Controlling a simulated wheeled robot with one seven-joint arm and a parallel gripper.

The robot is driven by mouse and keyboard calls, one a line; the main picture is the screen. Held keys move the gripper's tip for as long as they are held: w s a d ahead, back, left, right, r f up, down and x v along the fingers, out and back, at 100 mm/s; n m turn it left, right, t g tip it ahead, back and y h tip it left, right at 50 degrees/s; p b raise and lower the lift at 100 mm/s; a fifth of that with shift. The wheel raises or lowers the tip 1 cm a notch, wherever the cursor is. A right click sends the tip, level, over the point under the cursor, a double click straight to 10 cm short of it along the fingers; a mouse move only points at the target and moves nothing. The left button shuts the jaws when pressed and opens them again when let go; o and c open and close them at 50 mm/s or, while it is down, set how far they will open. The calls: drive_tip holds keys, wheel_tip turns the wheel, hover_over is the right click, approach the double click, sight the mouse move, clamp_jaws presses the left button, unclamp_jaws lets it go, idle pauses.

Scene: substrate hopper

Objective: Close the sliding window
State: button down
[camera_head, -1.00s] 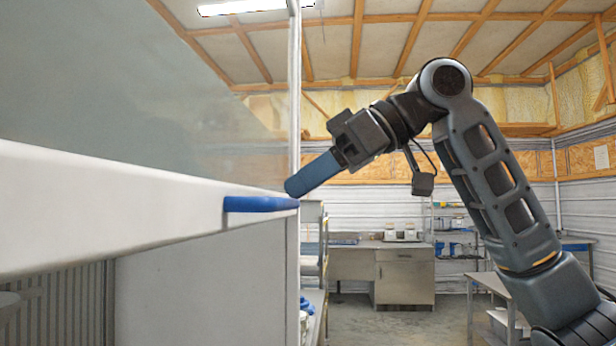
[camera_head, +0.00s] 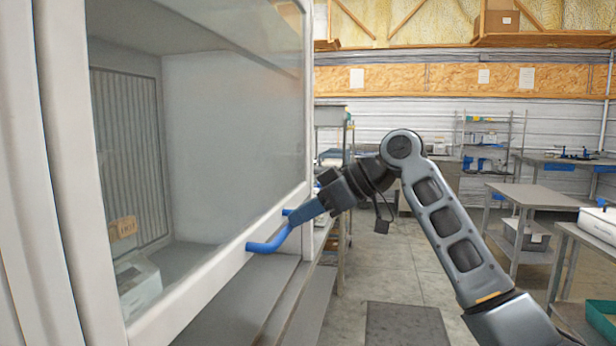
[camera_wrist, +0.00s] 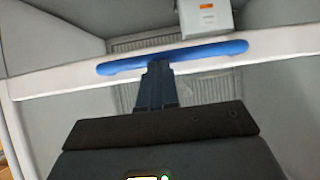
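The sliding window (camera_head: 200,110) is a clear pane in a white frame on the left of the head view. A blue bar handle (camera_head: 268,243) sits on its white lower rail (camera_head: 215,277). In the wrist view, the handle (camera_wrist: 205,51) runs across the rail. My gripper (camera_head: 294,214) reaches in from the right, its blue fingers at the handle. In the wrist view, the fingertips of my gripper (camera_wrist: 158,66) meet the handle's near edge at about its middle. The fingers look close together, but whether they clasp the handle or only touch it is unclear.
A grey ledge (camera_head: 245,305) lies below the rail. Inside the cabinet is a white box-shaped device (camera_head: 138,283). Grey tables (camera_head: 535,195) stand at the right, and a shelf unit (camera_head: 485,150) at the back. The floor (camera_head: 385,265) between is largely clear.

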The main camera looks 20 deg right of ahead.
wheel_tip(320, 180, down, 23)
drive_tip(key=b, duration=0.7)
drive_tip(key=shift+a+r+b, duration=0.2)
drive_tip(key=shift+a+b, duration=0.05)
drive_tip(key=shift+b, duration=0.15)
drive_tip(key=shift+f, duration=0.1)
